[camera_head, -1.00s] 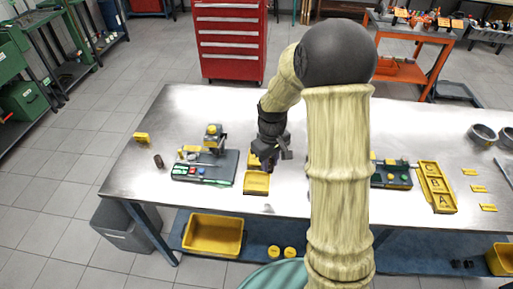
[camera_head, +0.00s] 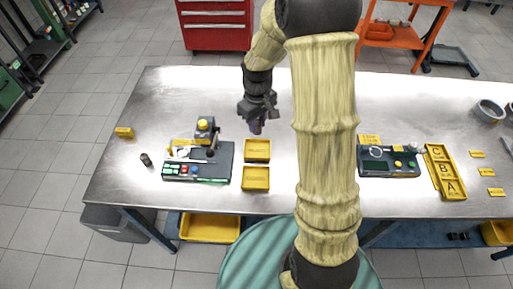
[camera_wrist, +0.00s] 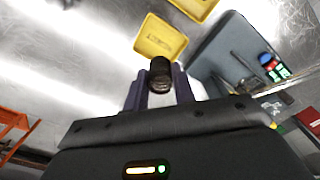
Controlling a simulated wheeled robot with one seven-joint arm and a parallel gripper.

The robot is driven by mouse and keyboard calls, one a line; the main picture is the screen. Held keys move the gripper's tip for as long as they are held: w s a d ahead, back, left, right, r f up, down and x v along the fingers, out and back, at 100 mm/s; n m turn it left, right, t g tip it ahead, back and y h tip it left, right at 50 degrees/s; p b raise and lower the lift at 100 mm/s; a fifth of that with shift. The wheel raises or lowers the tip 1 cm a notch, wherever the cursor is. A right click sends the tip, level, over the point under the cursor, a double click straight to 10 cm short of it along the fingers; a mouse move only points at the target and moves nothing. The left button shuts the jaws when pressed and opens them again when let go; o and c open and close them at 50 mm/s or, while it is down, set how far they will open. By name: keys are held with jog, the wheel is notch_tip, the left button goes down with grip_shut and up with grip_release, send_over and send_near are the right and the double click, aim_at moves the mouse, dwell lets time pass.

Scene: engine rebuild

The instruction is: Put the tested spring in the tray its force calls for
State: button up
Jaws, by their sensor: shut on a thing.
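My gripper (camera_head: 257,122) is shut on a dark coiled spring (camera_wrist: 160,72), which shows between the fingertips in the wrist view. It is above the bench, just behind two shallow yellow trays. The rear tray (camera_head: 257,144) and the front tray (camera_head: 255,187) stand one behind the other, and their floors look empty. In the wrist view one yellow tray (camera_wrist: 160,38) lies just beyond the spring, apart from it. Their labels are too small to read. The spring tester (camera_head: 222,163) stands left of the trays, with a yellow-topped head and coloured buttons.
A small dark cylinder (camera_head: 146,159) and a yellow tag (camera_head: 124,132) are at the bench's left. A grey device (camera_head: 390,173) and a yellow rack marked A, B, C (camera_head: 457,188) are at the right. The bench (camera_head: 190,95) is bare behind the trays.

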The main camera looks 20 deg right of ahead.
jog(key=p, duration=0.1)
send_over(257, 150)
jog(key=shift+s+f, duration=0.1)
jog(key=shift+f, duration=2.8)
jog(key=shift+f+p, duration=0.45)
jog(key=shift+f, duration=1.65)
jog(key=shift+f, duration=0.15)
jog(key=o, duration=1)
jog(key=shift+c, duration=0.2)
